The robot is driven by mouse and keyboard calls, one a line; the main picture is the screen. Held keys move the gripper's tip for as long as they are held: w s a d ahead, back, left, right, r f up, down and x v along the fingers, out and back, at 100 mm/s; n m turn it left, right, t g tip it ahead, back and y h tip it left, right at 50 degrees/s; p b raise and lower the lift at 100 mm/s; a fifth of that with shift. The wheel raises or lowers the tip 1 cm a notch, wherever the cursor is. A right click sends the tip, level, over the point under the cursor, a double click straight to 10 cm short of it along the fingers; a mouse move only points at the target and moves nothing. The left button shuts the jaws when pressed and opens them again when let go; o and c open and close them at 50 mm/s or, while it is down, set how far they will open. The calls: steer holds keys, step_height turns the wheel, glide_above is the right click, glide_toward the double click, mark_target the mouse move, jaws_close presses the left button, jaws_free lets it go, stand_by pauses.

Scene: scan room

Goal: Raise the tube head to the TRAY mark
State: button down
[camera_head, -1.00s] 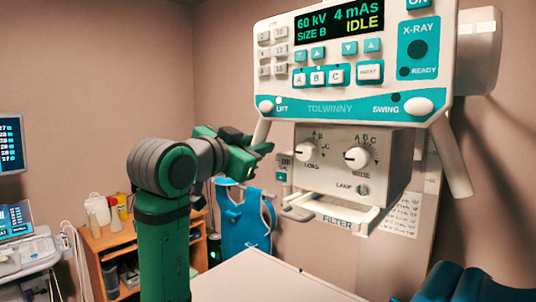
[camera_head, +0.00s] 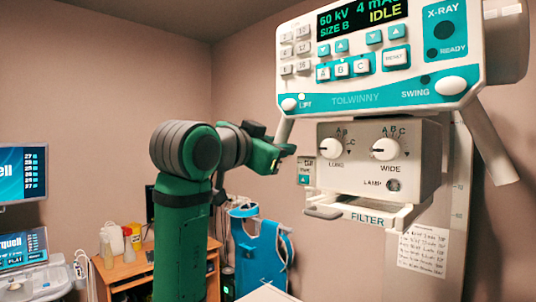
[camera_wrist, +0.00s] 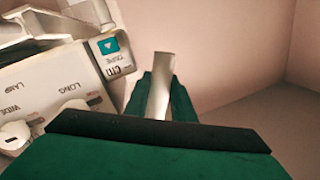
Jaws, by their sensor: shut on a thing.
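The tube head (camera_head: 380,75) is the white and teal X-ray unit at upper right, with its display reading 60 kV, 4 mAs, SIZE B, IDLE. Its white collimator box (camera_head: 345,185) hangs below. My gripper (camera_head: 286,150) is at the left side handle (camera_head: 283,128) of the head. In the wrist view the pale handle bar (camera_wrist: 160,85) stands between my green fingers (camera_wrist: 160,100), which are shut on it. A small "cm" plate with a teal arrow (camera_wrist: 109,45) is beside it; its smaller lettering is unclear. I cannot make out the TRAY mark.
The pale column (camera_head: 459,200) with scale ticks stands behind the head, with a handwritten note (camera_head: 423,250) beside it. A blue apron (camera_head: 260,250) hangs at the back, near a wooden desk (camera_head: 125,270). Monitors (camera_head: 22,175) stand at far left.

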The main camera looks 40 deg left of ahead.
steer(key=c, duration=1.8)
jaws_free()
steer(key=shift+a, duration=0.1)
steer(key=s, duration=1)
steer(key=shift+s+d, duration=0.4)
